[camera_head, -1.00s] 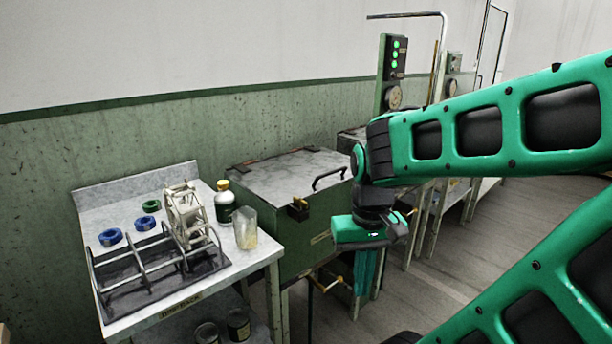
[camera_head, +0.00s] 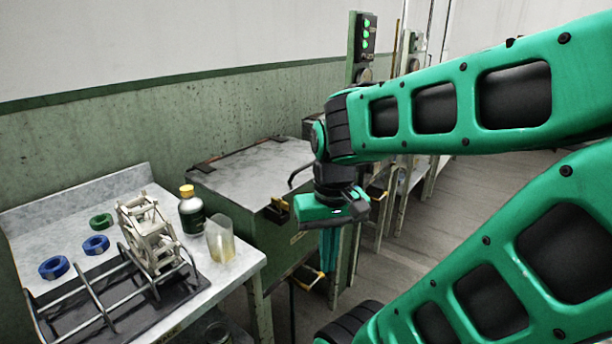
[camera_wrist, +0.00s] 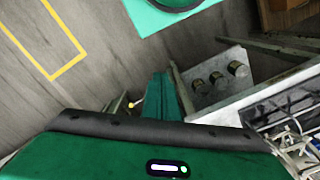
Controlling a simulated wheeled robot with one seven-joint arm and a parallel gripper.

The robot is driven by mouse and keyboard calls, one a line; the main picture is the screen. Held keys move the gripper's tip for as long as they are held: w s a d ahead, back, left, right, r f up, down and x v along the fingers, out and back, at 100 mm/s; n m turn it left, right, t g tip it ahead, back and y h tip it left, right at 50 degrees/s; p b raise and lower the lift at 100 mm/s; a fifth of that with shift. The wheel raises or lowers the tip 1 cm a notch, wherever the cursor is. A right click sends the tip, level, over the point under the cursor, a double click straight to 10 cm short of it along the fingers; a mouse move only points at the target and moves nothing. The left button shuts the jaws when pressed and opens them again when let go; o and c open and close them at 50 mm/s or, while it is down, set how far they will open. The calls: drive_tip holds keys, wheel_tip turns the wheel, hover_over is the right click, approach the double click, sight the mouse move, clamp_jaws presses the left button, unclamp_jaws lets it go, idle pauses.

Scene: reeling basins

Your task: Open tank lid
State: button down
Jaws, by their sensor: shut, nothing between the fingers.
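The tank (camera_head: 245,228) is a green box beside the table, with a flat grey metal lid (camera_head: 250,175) lying closed on top. A dark bar handle (camera_head: 301,173) stands at the lid's right front side, partly hidden by my wrist. A dark and brass latch (camera_head: 277,209) sits on the tank's front edge. My gripper (camera_head: 329,262) points down in front of the tank's right side, apart from the handle and below lid height. Its green fingers are shut and empty. In the wrist view the shut fingers (camera_wrist: 163,95) point toward the floor.
The grey table (camera_head: 225,268) at left holds a wire rack (camera_head: 110,290), a white reel frame (camera_head: 150,232), blue and green rings, a yellow-capped bottle (camera_head: 191,210) and a clear beaker (camera_head: 220,240). Bare floor (camera_head: 420,235) lies to the right. Yellow lines (camera_wrist: 65,60) mark the floor.

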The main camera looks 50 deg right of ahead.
drive_tip(key=w+d+f+m+t, duration=0.1)
drive_tip(key=w+d+m, duration=0.2)
drive_tip(key=w+m, duration=0.15)
drive_tip(key=w+d+m+t, duration=0.1)
drive_tip(key=w+d+m, duration=0.25)
drive_tip(key=w, duration=0.25)
drive_tip(key=m+t+y, duration=0.1)
drive_tip(key=m+t, duration=0.9)
drive_tip(key=m, duration=1.1)
approach(309, 174)
drive_tip(key=s+a+r, duration=0.3)
drive_tip(key=s+a, duration=0.1)
drive_tip(key=a, duration=0.1)
drive_tip(key=x, duration=1)
drive_tip(key=shift+d, duration=0.25)
drive_tip(key=shift+r, duration=0.15)
